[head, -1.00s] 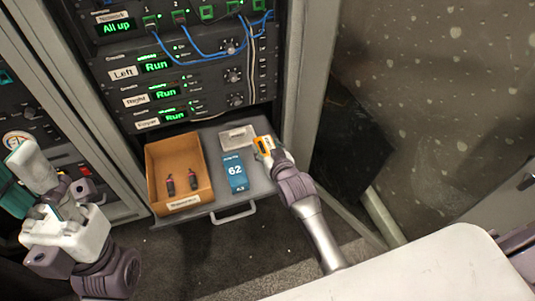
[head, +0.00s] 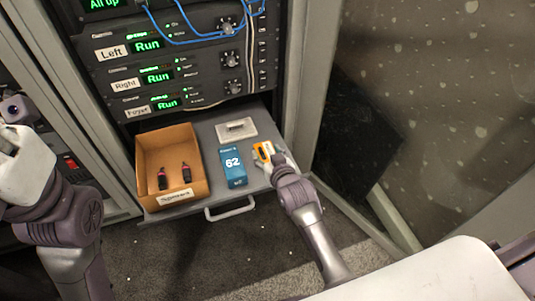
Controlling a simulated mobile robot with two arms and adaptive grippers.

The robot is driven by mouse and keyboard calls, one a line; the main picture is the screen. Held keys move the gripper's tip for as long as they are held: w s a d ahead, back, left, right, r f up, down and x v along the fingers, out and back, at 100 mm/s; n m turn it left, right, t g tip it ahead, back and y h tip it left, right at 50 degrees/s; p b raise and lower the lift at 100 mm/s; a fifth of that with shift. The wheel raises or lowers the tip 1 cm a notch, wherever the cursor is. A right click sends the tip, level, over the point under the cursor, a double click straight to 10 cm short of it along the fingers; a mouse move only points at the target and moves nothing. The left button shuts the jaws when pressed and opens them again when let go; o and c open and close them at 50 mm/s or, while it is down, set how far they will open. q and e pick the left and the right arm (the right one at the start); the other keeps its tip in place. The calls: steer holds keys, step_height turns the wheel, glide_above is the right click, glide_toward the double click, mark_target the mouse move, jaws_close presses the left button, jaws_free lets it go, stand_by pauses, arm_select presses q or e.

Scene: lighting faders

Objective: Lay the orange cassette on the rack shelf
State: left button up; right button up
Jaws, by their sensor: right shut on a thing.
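The orange cassette (head: 262,150) is at the right side of the grey pull-out rack shelf (head: 207,130), beside the blue box marked 62. My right gripper (head: 268,157) is shut on the cassette, reaching in from the lower right. The cassette is over or on the shelf's right part; I cannot tell whether it touches the surface. My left gripper (head: 12,140) is at the left edge, away from the shelf, partly cut off by the frame, and its fingers are not clear.
An open cardboard box (head: 172,143) with two small dark items stands on the shelf's left. The blue box (head: 233,166) and a pale flat plate (head: 236,129) are in the middle. Rack units (head: 180,65) with blue cables are above. A white surface (head: 430,275) is at lower right.

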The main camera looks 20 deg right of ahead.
steer(key=shift+f, duration=0.55)
steer(key=o, duration=1.4)
steer(key=shift+c, duration=0.2)
steer(key=v, duration=1.2)
